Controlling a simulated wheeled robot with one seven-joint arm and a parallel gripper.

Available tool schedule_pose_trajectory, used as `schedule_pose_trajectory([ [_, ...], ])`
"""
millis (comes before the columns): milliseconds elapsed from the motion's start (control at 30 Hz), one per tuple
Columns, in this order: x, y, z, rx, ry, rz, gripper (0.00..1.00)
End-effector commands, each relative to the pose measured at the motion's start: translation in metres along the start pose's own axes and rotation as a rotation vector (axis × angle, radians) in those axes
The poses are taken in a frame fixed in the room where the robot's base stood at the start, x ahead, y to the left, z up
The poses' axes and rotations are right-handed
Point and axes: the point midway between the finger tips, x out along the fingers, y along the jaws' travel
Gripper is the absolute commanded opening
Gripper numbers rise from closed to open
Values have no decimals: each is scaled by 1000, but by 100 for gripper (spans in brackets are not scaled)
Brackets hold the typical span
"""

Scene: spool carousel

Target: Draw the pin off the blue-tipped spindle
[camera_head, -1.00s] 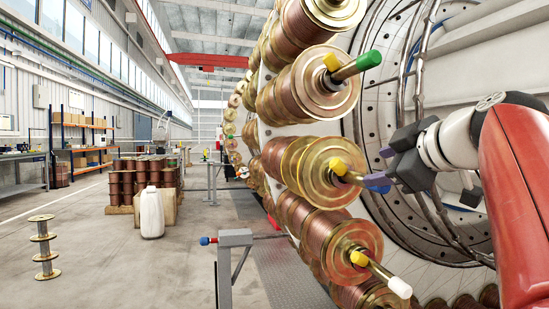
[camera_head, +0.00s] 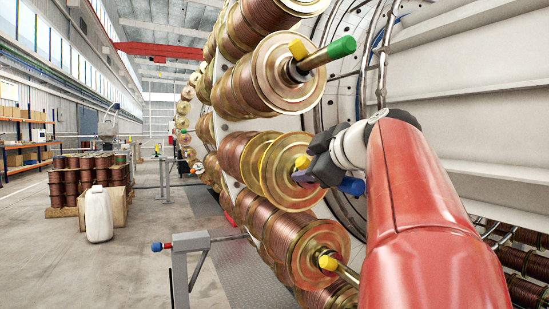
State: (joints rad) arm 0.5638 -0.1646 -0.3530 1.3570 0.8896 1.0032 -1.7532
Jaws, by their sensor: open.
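The blue-tipped spindle shows its blue tip (camera_head: 352,186) just right of and below my gripper's dark body. Its spool (camera_head: 262,165) sits behind, with copper winding and a brass flange. The yellow pin (camera_head: 302,161) stands at the spindle in front of that flange. My gripper (camera_head: 303,175) is open, with its purple fingertips close by the pin, just below it in the picture. The gripper body hides most of the spindle between pin and tip. I cannot tell whether the fingers touch the pin.
A green-tipped spindle (camera_head: 340,48) with its own yellow pin is above. Another spindle (camera_head: 348,274) with a yellow pin is below, partly behind my red arm. A grey stand (camera_head: 190,241) with a bar is at lower left.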

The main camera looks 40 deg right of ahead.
Motion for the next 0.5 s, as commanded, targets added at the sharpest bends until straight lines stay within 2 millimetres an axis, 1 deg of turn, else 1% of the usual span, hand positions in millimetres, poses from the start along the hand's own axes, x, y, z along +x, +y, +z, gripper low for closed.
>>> schedule_pose_trajectory([
  [100, 5, 0, 0, 0, 0, 0, 52],
  [333, 5, 0, 0, 0, 0, 0, 52],
  [500, 5, 0, 0, 0, 0, 0, 30],
])
